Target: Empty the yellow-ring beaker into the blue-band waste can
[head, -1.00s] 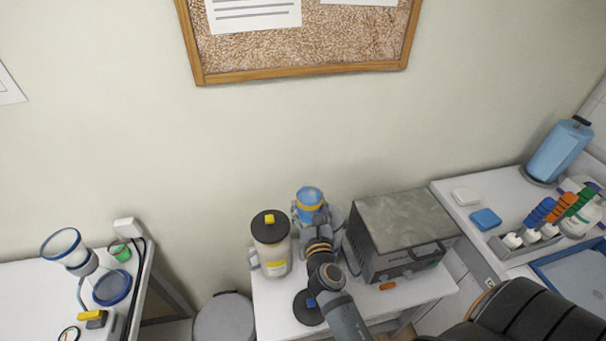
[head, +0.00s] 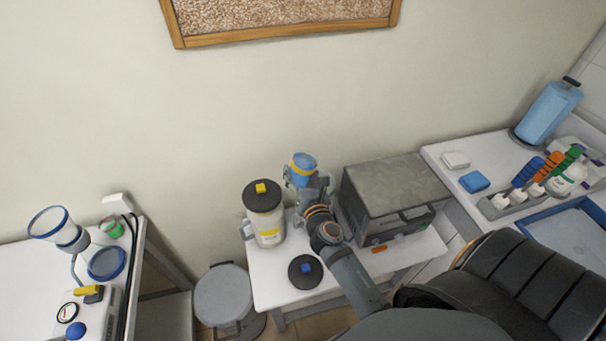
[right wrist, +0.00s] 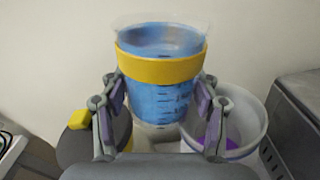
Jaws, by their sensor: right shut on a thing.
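The yellow-ring beaker (head: 303,170) holds blue liquid. My right gripper (right wrist: 160,108) is shut on it below the yellow ring and holds it roughly upright. In the right wrist view, an open pale can (right wrist: 248,108) with something purple inside stands behind and to the right of the beaker. A black lid with a blue knob (head: 306,272) lies on the small white table. My left gripper is not in view.
A lidded can with a yellow band (head: 268,222) stands left of my gripper, and a grey metal box (head: 395,197) stands to the right. The small white table (head: 264,289) is crowded. A grey bin (head: 222,296) is on the floor to its left.

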